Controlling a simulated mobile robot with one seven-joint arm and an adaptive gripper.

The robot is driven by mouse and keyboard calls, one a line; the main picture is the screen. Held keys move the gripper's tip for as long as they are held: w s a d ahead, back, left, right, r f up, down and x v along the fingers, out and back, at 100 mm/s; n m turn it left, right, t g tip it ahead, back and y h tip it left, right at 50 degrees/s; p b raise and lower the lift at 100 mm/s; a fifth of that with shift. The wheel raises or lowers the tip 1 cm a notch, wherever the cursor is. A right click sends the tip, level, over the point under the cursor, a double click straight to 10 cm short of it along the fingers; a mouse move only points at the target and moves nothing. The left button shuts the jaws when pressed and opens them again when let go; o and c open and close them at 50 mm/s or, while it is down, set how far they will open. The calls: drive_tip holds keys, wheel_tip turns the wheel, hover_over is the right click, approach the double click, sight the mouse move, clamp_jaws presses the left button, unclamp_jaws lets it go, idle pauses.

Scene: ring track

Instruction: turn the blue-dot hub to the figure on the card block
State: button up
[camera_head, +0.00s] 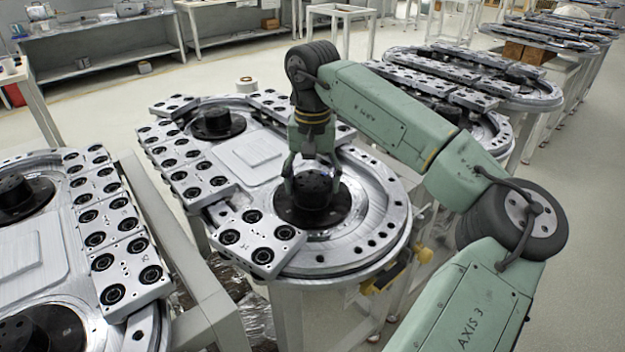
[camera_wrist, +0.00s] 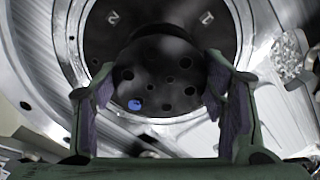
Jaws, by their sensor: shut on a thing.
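The black hub (camera_head: 313,188) stands at the near end of the ring track in the head view. In the wrist view the hub (camera_wrist: 168,82) is a dark round face with several holes and a blue dot (camera_wrist: 134,105) at its lower left. My gripper (camera_head: 311,176) reaches down over it. In the wrist view my gripper (camera_wrist: 158,76) has one finger on each side of the hub and is shut on it. The dark flange (camera_wrist: 160,20) around the hub bears the figures 2 and 1 at the top, turned over. I cannot make out a card block or its figure.
Silver carriage blocks (camera_head: 260,240) sit on the near left of the track. A second black hub (camera_head: 218,122) stands at its far end. A white plate (camera_head: 250,152) lies between. Another ring track (camera_head: 60,335) is at the left, more behind at the right.

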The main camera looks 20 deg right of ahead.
sight(312, 180)
drive_tip(key=o, duration=1.1)
drive_tip(key=shift+o, duration=0.2)
wheel_tip(312, 180, up, 12)
idle(0.4)
